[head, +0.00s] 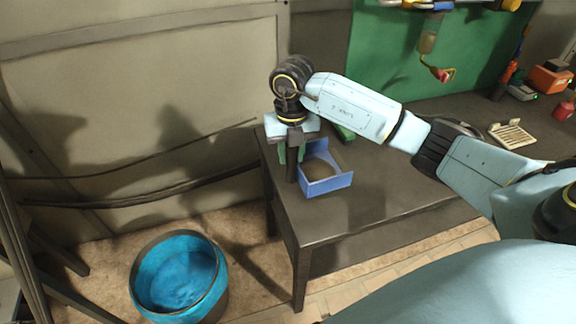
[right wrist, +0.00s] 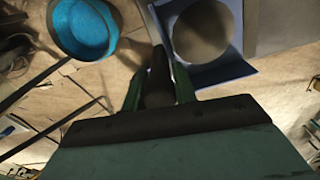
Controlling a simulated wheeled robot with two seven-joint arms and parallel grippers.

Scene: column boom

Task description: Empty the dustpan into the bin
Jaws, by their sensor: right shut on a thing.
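The blue dustpan (head: 328,187) is at the left end of the dark table, and a round grey-brown heap (head: 318,168) lies in it. Whether the pan touches the table top is hard to tell. My right gripper (head: 291,155) points down beside the pan, its green fingers shut on the dark handle. The right wrist view shows the handle (right wrist: 158,78) between the fingers, with the pan (right wrist: 233,70) beyond. The round bin (head: 141,277), blue inside, stands on the floor left of the table and lower than the pan. My left gripper is not in view.
The dark table (head: 390,185) has clear room right of the pan. A beige slatted piece (head: 512,134) and an orange box (head: 551,80) are farther right. A green board (head: 385,55) stands behind. Dark rails run along the left wall.

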